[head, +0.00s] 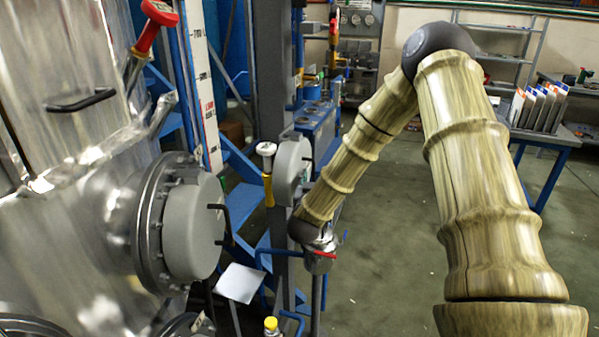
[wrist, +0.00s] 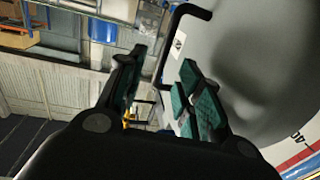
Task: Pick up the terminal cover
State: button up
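A large grey rounded cover (wrist: 245,60) with a black bar handle (wrist: 172,42) fills the right of the wrist view; I take it for the terminal cover. My gripper (wrist: 163,62) is open, its green-padded fingers spread on either side of the handle's lower part in the picture. I cannot tell whether they touch the handle. In the head view a grey round cover (head: 291,165) on the blue frame is just left of my wrist. My fingers cannot be made out there. A nearer grey round cover (head: 195,228) with a black handle is on the metal vessel.
The shiny metal vessel (head: 60,180) fills the left of the head view. A dark upright post (head: 272,90) and blue frame parts stand close to my wrist. A table (head: 548,138) with binders is at the right. The floor (head: 400,240) there is clear.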

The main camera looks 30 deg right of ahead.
aim_at(313, 170)
jog(key=shift+w+d+r+p, duration=0.2)
jog(key=shift+w+d+p, duration=0.2)
jog(key=shift+w, duration=0.25)
jog(key=shift+p+x, duration=0.75)
jog(key=shift+x, duration=1.5)
jog(key=shift+s, duration=0.1)
grip_shut()
